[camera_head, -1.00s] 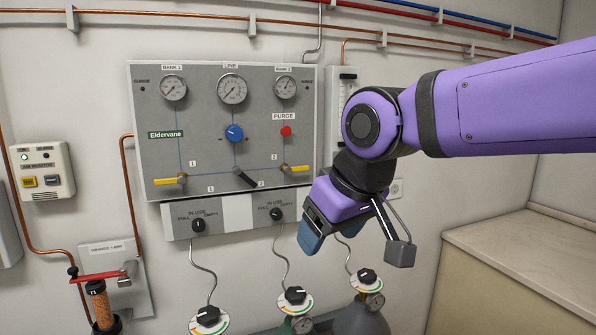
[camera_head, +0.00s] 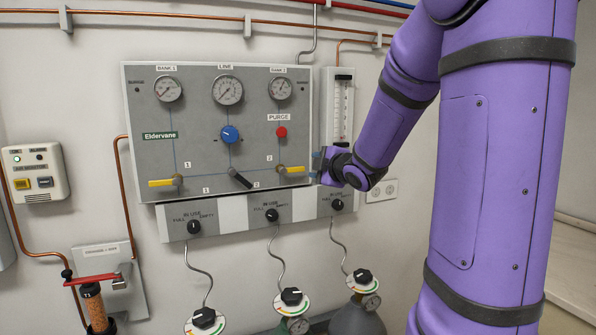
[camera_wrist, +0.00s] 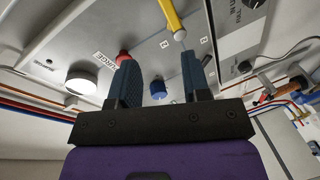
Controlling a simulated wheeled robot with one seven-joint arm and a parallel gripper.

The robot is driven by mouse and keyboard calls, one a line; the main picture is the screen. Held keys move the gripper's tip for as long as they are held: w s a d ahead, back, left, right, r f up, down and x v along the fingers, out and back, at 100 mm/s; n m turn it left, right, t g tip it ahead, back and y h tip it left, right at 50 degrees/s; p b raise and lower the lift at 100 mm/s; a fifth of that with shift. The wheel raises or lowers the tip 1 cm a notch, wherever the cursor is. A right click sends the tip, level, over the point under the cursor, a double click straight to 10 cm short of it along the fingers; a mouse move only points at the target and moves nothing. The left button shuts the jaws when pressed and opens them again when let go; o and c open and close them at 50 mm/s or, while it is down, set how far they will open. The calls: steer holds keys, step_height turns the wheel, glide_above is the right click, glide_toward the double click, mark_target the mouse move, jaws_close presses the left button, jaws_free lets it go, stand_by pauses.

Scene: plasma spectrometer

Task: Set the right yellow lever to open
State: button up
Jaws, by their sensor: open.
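The right yellow lever (camera_head: 292,170) is on the grey panel (camera_head: 210,110), below the red purge button. Its handle lies roughly horizontal and points right from its pivot. In the wrist view the lever (camera_wrist: 171,16) runs from the top edge down to a pale pivot, ahead of and between the fingertips' directions. My gripper (camera_head: 317,165) is at the panel's right edge, just right of the lever's end. In the wrist view my gripper (camera_wrist: 158,60) is open with nothing between its two blue fingers. Whether a finger touches the lever cannot be told.
The left yellow lever (camera_head: 162,183) points left, and a black lever (camera_head: 240,179) sits between them. The red purge button (camera_head: 281,132) and blue knob (camera_head: 230,134) are above. A flowmeter (camera_head: 343,105) stands right of the panel. Gas cylinders (camera_head: 358,318) are below.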

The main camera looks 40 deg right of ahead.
mark_target(299, 170)
steer(key=w+d+f+n+t+y, duration=0.1)
steer(key=d+f+n+t+y, duration=0.1)
steer(key=d+f+n+y, duration=0.3)
steer(key=shift+n+h, duration=0.6)
steer(key=w+a, duration=0.1)
steer(key=w, duration=0.2)
steer(key=w+r, duration=0.1)
steer(key=w, duration=0.3)
steer(key=w+a, duration=0.1)
steer(key=w, duration=0.2)
steer(key=shift+w+a+r, duration=0.15)
steer(key=shift+w+a, duration=0.2)
jaws_close()
